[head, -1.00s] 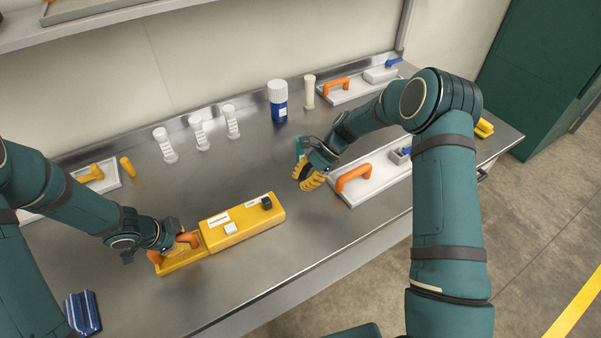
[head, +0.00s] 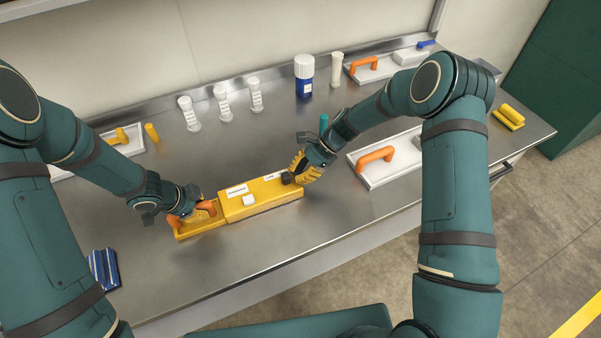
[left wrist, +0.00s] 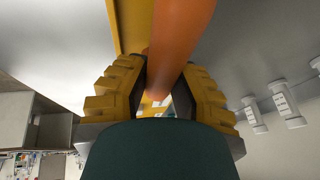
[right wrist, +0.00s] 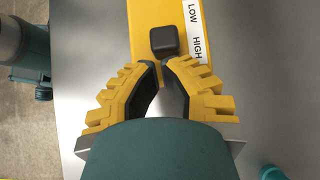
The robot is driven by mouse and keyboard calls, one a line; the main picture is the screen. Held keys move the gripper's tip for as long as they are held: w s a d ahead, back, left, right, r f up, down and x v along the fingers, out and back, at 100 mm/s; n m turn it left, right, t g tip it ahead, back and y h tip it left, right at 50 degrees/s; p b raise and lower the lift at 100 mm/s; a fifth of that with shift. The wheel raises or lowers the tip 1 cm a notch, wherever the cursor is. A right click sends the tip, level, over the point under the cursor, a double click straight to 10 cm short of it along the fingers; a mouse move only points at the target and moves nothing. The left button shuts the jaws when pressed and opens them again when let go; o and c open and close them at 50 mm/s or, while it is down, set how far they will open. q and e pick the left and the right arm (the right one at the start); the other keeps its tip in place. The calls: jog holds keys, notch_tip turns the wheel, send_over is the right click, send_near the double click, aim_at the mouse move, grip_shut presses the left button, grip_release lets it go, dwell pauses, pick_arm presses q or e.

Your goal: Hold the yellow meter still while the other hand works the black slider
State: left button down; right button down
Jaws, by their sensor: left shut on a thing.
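The yellow meter (head: 262,200) lies on the steel bench, with white labels and a white block on top. My left gripper (head: 190,206) is shut on the orange handle (left wrist: 180,40) at the meter's left end. The black slider (head: 286,178) is near the meter's right end. In the right wrist view the slider (right wrist: 164,40) stands just ahead of the fingertips, beside the word HIGH on the LOW/HIGH label (right wrist: 196,30). My right gripper (right wrist: 161,66) is partly open, with a narrow empty gap between its fingertips. It appears apart from the slider.
A white tray with an orange handle (head: 375,154) lies right of my right gripper. Several white bottles (head: 222,103) and a blue bottle (head: 304,85) stand behind. A blue striped item (head: 103,268) lies at the front left. The bench is clear in front of the meter.

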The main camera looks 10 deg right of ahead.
aim_at(287, 177)
jog(key=a, duration=0.2)
jog(key=s+a, duration=0.1)
jog(key=a, duration=0.1)
jog(key=shift+s+a, duration=0.1)
jog(key=shift+a, duration=0.05)
jog(key=d, duration=0.2)
jog(key=w+d, duration=0.1)
jog(key=d, duration=0.1)
jog(key=shift+w+d+r, duration=0.15)
jog(key=shift+d+r, duration=0.05)
jog(key=shift+d, duration=0.05)
jog(key=v, duration=0.9)
jog(key=shift+r, duration=0.2)
jog(key=shift+d, duration=0.1)
pick_arm(q)
jog(key=c, duration=0.6)
grip_release()
